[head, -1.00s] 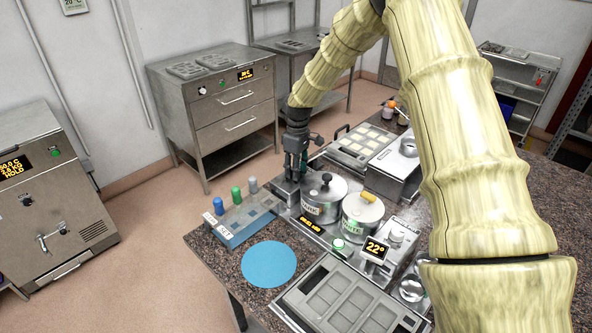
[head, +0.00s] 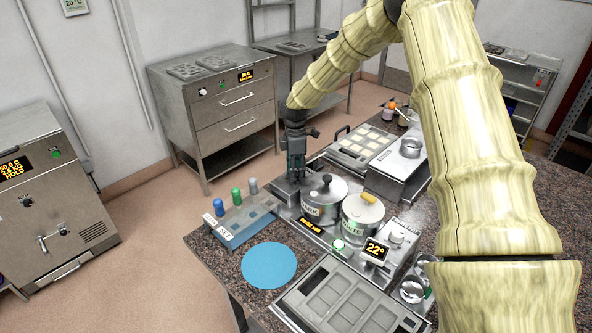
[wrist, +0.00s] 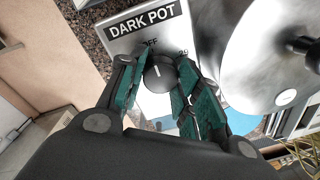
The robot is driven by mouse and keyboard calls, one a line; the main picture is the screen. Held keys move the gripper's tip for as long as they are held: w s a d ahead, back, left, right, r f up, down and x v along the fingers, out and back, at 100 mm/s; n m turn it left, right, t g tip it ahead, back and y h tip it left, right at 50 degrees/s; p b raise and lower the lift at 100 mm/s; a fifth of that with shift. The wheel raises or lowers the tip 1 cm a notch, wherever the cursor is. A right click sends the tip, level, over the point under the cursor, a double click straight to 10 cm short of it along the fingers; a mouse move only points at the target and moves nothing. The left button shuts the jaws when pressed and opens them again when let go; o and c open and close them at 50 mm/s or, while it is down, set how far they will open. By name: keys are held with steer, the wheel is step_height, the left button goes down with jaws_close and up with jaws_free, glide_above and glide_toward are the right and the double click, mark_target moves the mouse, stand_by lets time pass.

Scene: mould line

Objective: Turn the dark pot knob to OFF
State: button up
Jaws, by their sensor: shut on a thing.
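In the wrist view, the dark pot knob (wrist: 157,84) is a round black knob on a pale panel labelled DARK POT (wrist: 147,28). Its short white mark points up, close to the OFF lettering, which a finger partly covers. A "29" mark sits to the right. My gripper (wrist: 160,80) is shut on the knob, with one green-padded finger on each side. In the head view, my gripper (head: 296,172) points down beside the lidded steel dark pot (head: 323,198), and the knob is hidden.
The white pot (head: 362,218) stands right of the dark pot. A blue rack with coloured-handled tools (head: 238,230) is at left, and a blue round mat (head: 269,263) lies in front. A mould tray (head: 340,300) is nearest. The dark pot's lid is close to my right finger.

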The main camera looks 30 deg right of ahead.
steer(key=shift+w+d+r, duration=0.1)
steer(key=shift+w+r, duration=0.05)
steer(key=shift+r, duration=0.05)
stand_by(0.3)
steer(key=o, duration=0.7)
steer(key=shift+o, duration=0.2)
steer(key=shift+f, duration=0.15)
step_height(320, 180, up, 12)
steer(key=shift+w, duration=0.25)
steer(key=shift+d, duration=0.15)
